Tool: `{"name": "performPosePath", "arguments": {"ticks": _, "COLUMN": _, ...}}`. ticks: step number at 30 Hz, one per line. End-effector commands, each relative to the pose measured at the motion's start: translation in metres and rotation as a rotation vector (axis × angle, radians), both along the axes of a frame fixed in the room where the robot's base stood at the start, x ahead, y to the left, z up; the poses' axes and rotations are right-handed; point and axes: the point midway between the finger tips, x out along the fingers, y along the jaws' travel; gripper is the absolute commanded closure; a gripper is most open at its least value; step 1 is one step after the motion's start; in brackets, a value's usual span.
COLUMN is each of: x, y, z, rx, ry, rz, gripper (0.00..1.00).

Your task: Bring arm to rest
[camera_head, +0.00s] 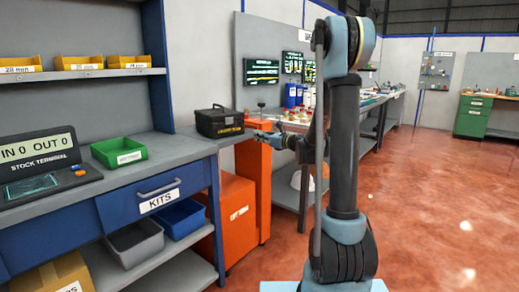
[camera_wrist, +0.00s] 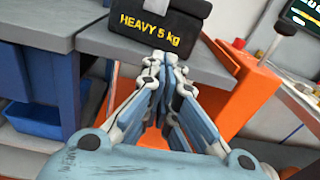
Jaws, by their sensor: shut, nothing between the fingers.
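My arm rises from my base in the head view and bends over at the top. My gripper (camera_head: 268,134) hangs out to the left, near the right end of the grey bench (camera_head: 180,149). In the wrist view my gripper (camera_wrist: 166,75) has its fingers drawn together with nothing held between them. Just beyond the fingertips in that view is a black case (camera_wrist: 160,28) marked "HEAVY 5 kg". The case (camera_head: 219,122) stands on the bench's right end in the head view. Whether the fingertips touch it cannot be told.
An orange stand (camera_head: 252,185) is beside the bench, below my gripper. A green bin (camera_head: 119,153) and a stock terminal (camera_head: 45,165) are on the bench. A long table (camera_head: 345,113) with bottles runs behind my arm. The red floor (camera_head: 440,210) at right is clear.

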Motion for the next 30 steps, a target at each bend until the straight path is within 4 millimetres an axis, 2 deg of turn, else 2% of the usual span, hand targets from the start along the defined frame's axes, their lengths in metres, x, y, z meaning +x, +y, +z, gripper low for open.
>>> {"name": "performPosePath", "arguments": {"ticks": 7, "x": -0.056, "y": 0.0, "z": 0.001, "rx": -0.303, "ry": -0.146, "rz": 0.081, "gripper": 1.0}}
{"name": "performPosePath", "arguments": {"ticks": 14, "x": -0.114, "y": -0.008, "z": -0.011, "rx": -0.605, "ry": -0.29, "rz": 0.192, "gripper": 1.0}}
{"name": "performPosePath", "arguments": {"ticks": 23, "x": -0.193, "y": -0.031, "z": -0.037, "rx": -0.973, "ry": -0.459, "rz": 0.386, "gripper": 1.0}}
{"name": "performPosePath", "arguments": {"ticks": 30, "x": -0.257, "y": -0.059, "z": -0.065, "rx": -1.239, "ry": -0.579, "rz": 0.58, "gripper": 1.0}}
